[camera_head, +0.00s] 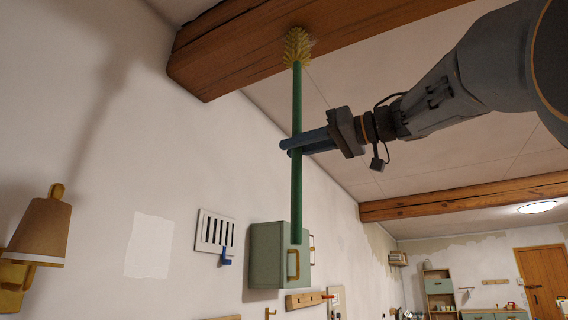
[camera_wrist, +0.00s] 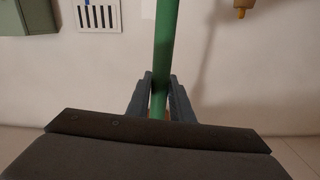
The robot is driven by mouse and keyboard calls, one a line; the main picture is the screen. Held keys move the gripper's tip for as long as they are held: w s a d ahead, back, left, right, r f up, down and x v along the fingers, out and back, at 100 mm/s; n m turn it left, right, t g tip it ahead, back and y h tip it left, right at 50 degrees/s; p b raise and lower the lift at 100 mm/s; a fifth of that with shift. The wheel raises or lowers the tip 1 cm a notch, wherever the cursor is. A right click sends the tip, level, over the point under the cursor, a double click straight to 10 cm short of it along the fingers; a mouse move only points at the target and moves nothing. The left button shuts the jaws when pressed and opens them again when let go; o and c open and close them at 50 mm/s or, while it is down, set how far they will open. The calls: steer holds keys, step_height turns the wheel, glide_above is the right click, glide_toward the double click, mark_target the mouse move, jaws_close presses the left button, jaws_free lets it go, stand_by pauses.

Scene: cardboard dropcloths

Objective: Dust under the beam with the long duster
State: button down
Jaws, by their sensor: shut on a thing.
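The long duster has a green pole (camera_head: 297,190) and a yellow bristled head (camera_head: 297,47). My gripper (camera_head: 291,146) is shut on the pole, which stands nearly upright. The duster head is at the underside of the near wooden beam (camera_head: 240,55); I cannot tell whether it touches. In the wrist view the green pole (camera_wrist: 165,45) passes between the two fingers of my gripper (camera_wrist: 160,84). Part of the pole behind the fingers is hidden.
A wall lamp (camera_head: 40,232) is at the left. A vent grille (camera_head: 215,233) and a green cabinet (camera_head: 268,258) are on the wall near the pole's lower end. A second beam (camera_head: 460,198) crosses the ceiling farther back. Open air surrounds the pole's middle.

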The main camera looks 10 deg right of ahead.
steer(key=w+d, duration=0.4)
steer(key=w, duration=0.2)
steer(key=s+a, duration=0.9)
steer(key=a, duration=0.1)
steer(key=shift+s+a+r, duration=0.25)
steer(key=shift+s+a, duration=0.1)
steer(key=shift+s, duration=0.05)
stand_by(0.5)
step_height(320, 180, down, 5)
steer(key=shift+f+b, duration=0.1)
steer(key=shift+b, duration=1.15)
steer(key=shift+w+d, duration=0.1)
steer(key=shift+w, duration=0.05)
